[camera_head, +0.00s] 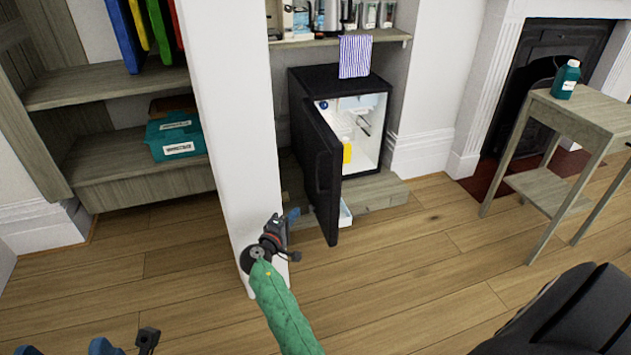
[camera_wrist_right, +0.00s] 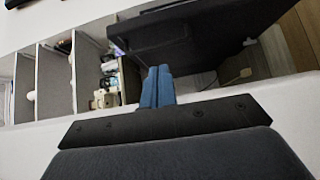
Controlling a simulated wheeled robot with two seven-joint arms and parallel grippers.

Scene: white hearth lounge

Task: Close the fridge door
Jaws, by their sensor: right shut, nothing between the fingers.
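The small black fridge (camera_head: 340,76) stands in an alcove, with its white interior showing. Its black door (camera_head: 322,165) is open and swung out toward me, hinged on the left. My right gripper (camera_head: 292,215) is shut and empty, left of the door's near edge and in front of a white wall end. In the right wrist view its blue fingers (camera_wrist_right: 157,87) are together, and a dark panel that appears to be the door (camera_wrist_right: 185,38) is beyond them. Whether they touch is unclear. Parts of my left gripper (camera_head: 105,345) show at the bottom left edge, mostly cut off.
A white wall end (camera_head: 228,110) stands between the fridge alcove and wooden shelves (camera_head: 105,88). A yellow item (camera_head: 347,150) is inside the fridge. A striped cloth (camera_head: 355,56) hangs above it. A side table (camera_head: 590,115) stands right. The floor right of the door is clear.

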